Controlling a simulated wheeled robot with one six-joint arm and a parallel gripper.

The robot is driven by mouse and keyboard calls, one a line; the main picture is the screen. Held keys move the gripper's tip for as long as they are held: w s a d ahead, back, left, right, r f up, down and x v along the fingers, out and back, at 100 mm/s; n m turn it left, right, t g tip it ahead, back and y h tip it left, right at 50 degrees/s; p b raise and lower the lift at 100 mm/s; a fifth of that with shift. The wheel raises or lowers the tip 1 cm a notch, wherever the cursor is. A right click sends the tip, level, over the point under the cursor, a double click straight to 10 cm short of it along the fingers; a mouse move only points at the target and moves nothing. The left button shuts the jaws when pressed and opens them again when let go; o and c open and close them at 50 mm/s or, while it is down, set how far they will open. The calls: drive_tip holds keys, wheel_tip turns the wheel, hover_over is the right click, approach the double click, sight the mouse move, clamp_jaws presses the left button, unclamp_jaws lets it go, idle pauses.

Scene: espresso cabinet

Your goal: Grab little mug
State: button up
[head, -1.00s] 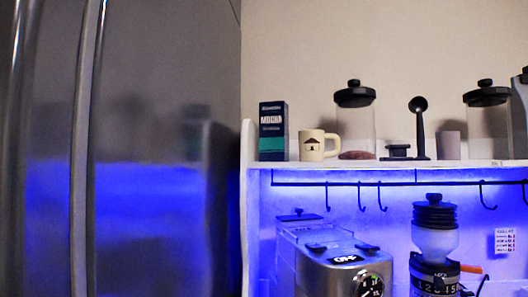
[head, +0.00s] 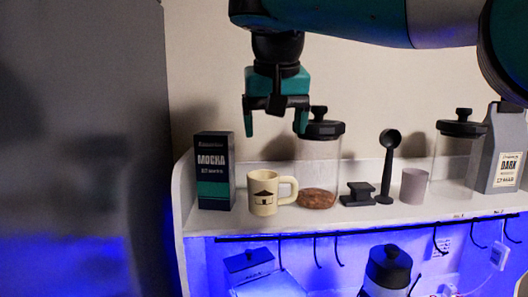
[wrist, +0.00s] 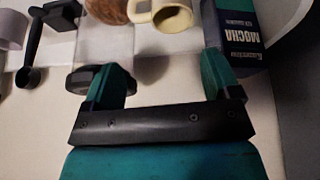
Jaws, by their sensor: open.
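The little mug (head: 264,193) is cream with a house picture and a handle on its right. It stands upright on the white shelf (head: 330,222), between the mocha box (head: 214,172) and a lidded glass jar (head: 318,172). My gripper (head: 275,123) is open and empty, fingers pointing down, above the mug and apart from it. In the wrist view, the mug (wrist: 174,16) shows at the top edge, partly cut off, beyond my two teal fingertips (wrist: 165,78).
The fridge (head: 80,150) is at the left. Hooks hang below the shelf.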

sight(263, 182)
drive_tip(key=shift+m, duration=0.3)
drive_tip(key=shift+w+a+r+x, duration=0.1)
drive_tip(key=shift+w+a+x, duration=0.15)
drive_tip(key=shift+x, duration=2.35)
drive_tip(key=shift+w+a+r+x, duration=0.1)
drive_tip(key=shift+a+x, duration=0.3)
drive_tip(key=shift+x, duration=2.2)
drive_tip(key=shift+w+a+x, duration=0.2)
drive_tip(key=shift+a+x, duration=0.1)
drive_tip(key=shift+x, duration=2.3)
drive_tip(key=c, duration=0.8)
drive_tip(key=shift+s+r+b, duration=0.1)
drive_tip(key=shift+b, duration=0.2)
